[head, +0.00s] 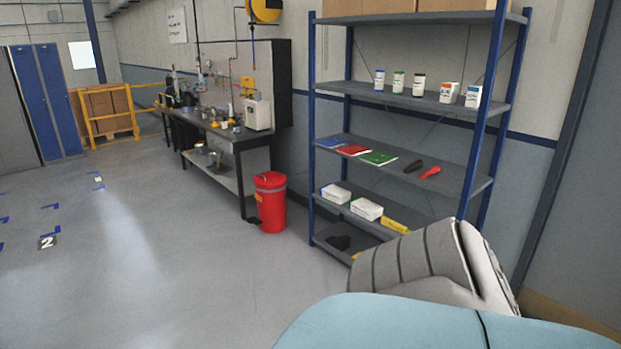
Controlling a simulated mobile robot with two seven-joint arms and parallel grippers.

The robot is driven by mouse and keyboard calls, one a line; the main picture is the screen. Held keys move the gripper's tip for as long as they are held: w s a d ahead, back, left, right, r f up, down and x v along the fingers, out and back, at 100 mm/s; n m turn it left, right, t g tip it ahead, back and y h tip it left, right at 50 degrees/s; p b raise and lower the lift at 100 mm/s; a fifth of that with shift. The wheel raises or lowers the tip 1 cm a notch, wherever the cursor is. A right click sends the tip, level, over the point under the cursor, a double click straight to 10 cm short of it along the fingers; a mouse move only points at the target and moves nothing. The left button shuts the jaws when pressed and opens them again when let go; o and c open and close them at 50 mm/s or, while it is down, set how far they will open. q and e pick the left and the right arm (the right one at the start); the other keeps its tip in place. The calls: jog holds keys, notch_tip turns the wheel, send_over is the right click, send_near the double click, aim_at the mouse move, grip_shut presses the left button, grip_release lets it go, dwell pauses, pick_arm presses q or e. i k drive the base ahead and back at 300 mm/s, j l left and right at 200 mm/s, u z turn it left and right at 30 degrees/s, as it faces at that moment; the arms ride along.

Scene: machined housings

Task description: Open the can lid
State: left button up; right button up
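A red can (271,208) stands upright on the floor at the right end of the workbench, a little left of the picture's middle. A grey band runs around it below its red lid (269,179), and the lid appears to sit closed on top. A black part like a pedal (253,221) sticks out low at its left side. Neither of my grippers is in view, so I see none near the can.
A workbench (215,128) with equipment stands along the wall behind the can. A blue-framed shelf (392,102) with bottles, books and boxes stands to its right. The grey floor (150,255) left of and before the can is clear.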

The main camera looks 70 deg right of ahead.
aim_at(267, 179)
jog(key=z, duration=2.15)
jog(key=i+u, duration=0.25)
jog(key=i, duration=4.35)
jog(key=i+u, duration=0.2)
jog(key=i, duration=0.3)
jog(key=i+l+u, duration=0.2)
jog(key=i, duration=0.25)
jog(key=i+l+u, duration=0.2)
jog(key=i, duration=0.3)
jog(key=i+l, duration=0.1)
jog(key=l, duration=0.5)
jog(key=i+u, duration=0.05)
